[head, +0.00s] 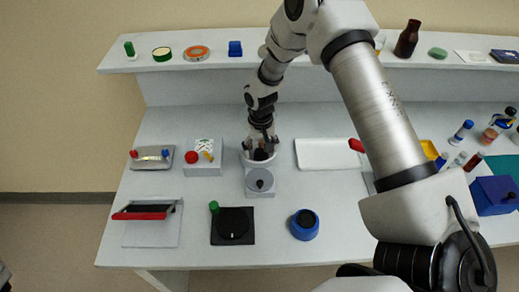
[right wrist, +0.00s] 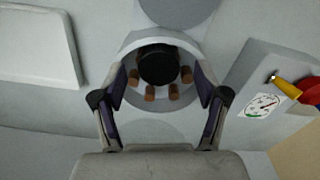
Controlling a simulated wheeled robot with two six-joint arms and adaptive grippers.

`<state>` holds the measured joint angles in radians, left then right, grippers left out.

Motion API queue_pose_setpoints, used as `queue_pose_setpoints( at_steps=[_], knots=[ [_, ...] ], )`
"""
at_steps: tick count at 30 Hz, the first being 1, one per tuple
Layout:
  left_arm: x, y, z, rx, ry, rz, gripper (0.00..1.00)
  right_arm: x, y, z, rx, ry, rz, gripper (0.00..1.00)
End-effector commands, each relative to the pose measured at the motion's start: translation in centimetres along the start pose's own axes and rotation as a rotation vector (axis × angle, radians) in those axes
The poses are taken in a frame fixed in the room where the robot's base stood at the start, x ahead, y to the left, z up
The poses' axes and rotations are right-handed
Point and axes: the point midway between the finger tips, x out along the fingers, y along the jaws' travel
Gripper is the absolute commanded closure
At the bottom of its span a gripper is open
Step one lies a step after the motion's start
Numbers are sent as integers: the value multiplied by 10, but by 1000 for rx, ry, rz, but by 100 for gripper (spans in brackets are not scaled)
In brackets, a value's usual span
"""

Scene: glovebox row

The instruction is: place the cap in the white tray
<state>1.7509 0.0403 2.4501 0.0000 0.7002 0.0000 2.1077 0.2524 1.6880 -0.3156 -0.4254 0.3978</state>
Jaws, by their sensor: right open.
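The white tray (head: 325,154) lies empty on the bench, right of my right gripper; it also shows in the right wrist view (right wrist: 38,45). My right gripper (head: 261,149) points down over a round white bowl (right wrist: 128,44). Its two fingers are apart, one on each side of a black round piece (right wrist: 158,66) in the bowl's middle. This piece may be the cap; I cannot tell for sure. Several brown pegs (right wrist: 150,93) stand around it. I cannot tell whether the fingers touch anything. My left gripper is not in view.
A grey box with a round disc (head: 260,180) adjoins the bowl. A gauge box with a red knob (head: 191,157) stands left. A blue round pot (head: 304,224) and a black plate (head: 233,226) lie in front. Bottles (head: 460,131) crowd the right. A shelf runs behind.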

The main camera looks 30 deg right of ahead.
Motion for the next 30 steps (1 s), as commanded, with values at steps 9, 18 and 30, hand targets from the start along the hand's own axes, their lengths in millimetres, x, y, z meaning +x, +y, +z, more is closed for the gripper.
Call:
queue_pose_setpoints(
  at_steps=[9, 18, 30],
  knots=[
    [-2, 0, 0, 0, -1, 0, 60, 9, 0, 0, 0, 1, 0, 41],
    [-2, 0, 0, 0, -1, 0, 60, 9, 0, 0, 0, 1, 0, 73],
    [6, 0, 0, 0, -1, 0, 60, -2, 0, -1, 0, 3, -2, 73]
  ],
)
